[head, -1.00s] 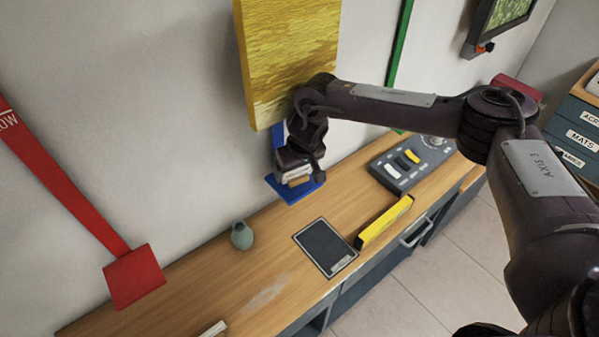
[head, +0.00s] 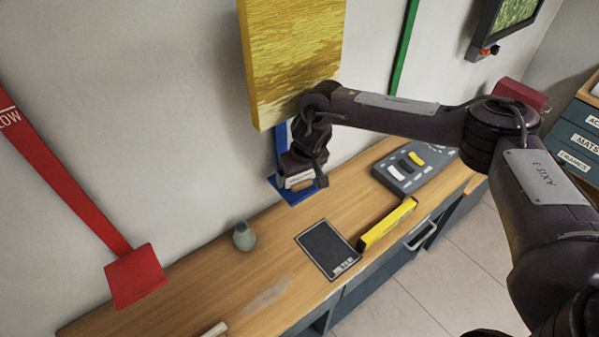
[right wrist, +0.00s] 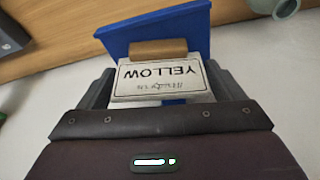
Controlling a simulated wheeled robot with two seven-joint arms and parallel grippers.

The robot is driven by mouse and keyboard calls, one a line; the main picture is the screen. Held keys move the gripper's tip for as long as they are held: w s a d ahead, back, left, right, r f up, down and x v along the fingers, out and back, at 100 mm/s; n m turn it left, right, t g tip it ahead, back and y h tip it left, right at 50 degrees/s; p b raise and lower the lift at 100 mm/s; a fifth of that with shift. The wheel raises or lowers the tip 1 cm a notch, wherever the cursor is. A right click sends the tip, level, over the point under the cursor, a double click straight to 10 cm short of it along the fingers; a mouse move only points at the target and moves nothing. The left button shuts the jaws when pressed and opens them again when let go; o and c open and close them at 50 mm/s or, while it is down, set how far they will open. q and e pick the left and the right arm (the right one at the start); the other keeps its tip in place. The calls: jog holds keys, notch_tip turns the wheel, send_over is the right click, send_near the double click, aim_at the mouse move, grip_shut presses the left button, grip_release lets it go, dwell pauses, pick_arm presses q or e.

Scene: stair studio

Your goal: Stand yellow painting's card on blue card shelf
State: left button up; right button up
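The white card marked YELLOW (right wrist: 160,79) has a wooden foot (right wrist: 158,49) at its lower edge. In the head view the card (head: 299,180) shows low between the fingers. My right gripper (head: 304,176) is shut on the card, with one finger at each side edge in the right wrist view (right wrist: 161,88). The blue card shelf (right wrist: 150,31) lies just beyond the foot; in the head view its plate (head: 297,195) is under the card. I cannot tell whether the foot touches it. The yellow painting (head: 291,55) hangs above. My left gripper is out of view.
A red shelf (head: 136,276) juts from the wall at left. A green vase (head: 244,237), a dark tablet-like panel (head: 327,249), a yellow level (head: 387,224) and a grey control box (head: 410,167) sit on the wooden counter (head: 200,281). The wall is close behind the shelf.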

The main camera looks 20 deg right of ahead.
jog(key=shift+o, duration=1)
jog(key=shift+r, duration=0.1)
